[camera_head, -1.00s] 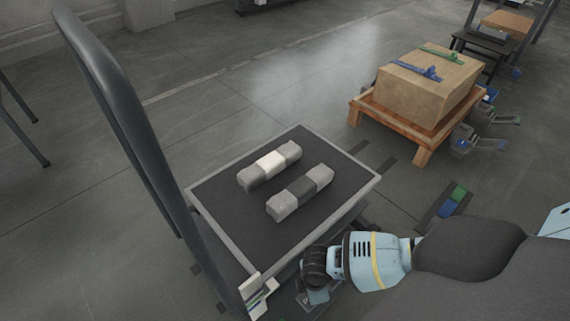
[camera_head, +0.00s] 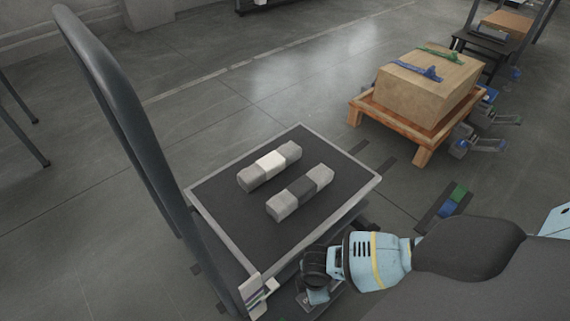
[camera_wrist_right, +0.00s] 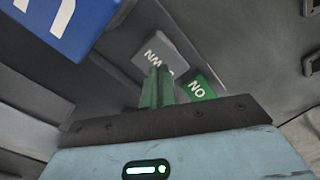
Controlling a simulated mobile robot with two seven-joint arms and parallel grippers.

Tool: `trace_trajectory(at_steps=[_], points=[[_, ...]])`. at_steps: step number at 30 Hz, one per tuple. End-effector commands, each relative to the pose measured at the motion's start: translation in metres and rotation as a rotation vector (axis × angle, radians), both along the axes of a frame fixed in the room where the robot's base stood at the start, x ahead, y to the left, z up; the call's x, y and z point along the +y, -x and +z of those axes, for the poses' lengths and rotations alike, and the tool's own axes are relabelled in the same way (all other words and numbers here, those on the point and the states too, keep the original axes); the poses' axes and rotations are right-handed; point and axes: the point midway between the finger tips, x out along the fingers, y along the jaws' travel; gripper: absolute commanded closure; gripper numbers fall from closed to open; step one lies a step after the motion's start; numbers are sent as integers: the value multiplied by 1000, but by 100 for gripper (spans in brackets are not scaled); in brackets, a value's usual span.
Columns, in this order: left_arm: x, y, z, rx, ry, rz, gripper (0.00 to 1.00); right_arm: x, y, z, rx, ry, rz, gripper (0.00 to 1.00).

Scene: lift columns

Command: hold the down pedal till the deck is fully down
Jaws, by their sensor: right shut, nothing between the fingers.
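The lift cart's dark deck (camera_head: 225,205) has a light grey rim and stands beside its tall grey handle (camera_head: 120,110). A grey pedal (camera_wrist_right: 165,50) with white letters, partly covered so that "WN" shows, is in the right wrist view. My right gripper (camera_wrist_right: 157,72) has its green fingers together, empty, with the tips over the pedal's lower edge; I cannot tell whether they touch it. In the head view my right wrist (camera_head: 365,262) is low at the deck's near right side, its fingertips unclear. My left gripper is out of view.
Two grey block bars (camera_head: 270,166) (camera_head: 300,194) lie on the deck. In the wrist view, a green "ON" plate (camera_wrist_right: 197,88) and a blue lettered plate (camera_wrist_right: 70,20) flank the pedal. A wooden stand (camera_head: 388,118) bears a carton (camera_head: 425,88).

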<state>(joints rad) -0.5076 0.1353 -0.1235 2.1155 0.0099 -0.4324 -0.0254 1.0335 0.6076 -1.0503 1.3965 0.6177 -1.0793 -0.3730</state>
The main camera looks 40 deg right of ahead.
Motion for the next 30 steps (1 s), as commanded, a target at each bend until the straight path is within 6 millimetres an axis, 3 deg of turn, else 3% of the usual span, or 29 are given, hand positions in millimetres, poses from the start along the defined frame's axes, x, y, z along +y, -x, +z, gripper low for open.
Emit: trace_trajectory(at_steps=[30], points=[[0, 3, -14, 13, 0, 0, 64, 0, 0, -23, 0, 0, 1, 100]])
